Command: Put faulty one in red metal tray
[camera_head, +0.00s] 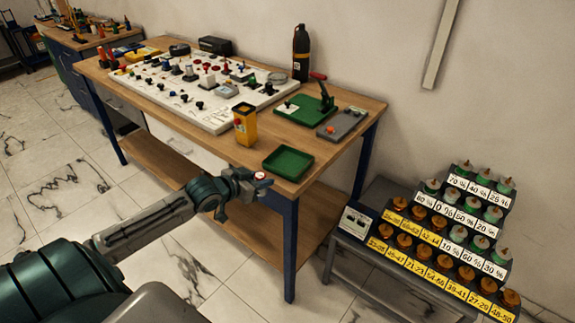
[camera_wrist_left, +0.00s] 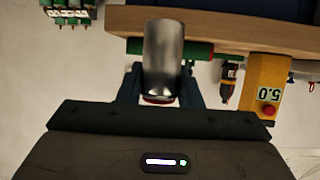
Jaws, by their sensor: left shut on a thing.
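My left gripper (camera_head: 260,180) is shut on a metallic cylinder with a red rim (camera_wrist_left: 163,60), which stands between its fingers in the left wrist view. In the head view only a small white and red part of the cylinder (camera_head: 260,175) shows. The gripper is at the front edge of the workbench, just left of a shallow green tray (camera_head: 288,163). The tray looks empty, and its green edge also shows behind the cylinder in the wrist view (camera_wrist_left: 202,48). The trays I see are green; no red tray shows. My right gripper is not in view.
A yellow box with a red button (camera_head: 245,124) stands behind the gripper; it reads 5.0 in the wrist view (camera_wrist_left: 264,90). A stepped rack (camera_head: 440,240) of labelled parts stands right.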

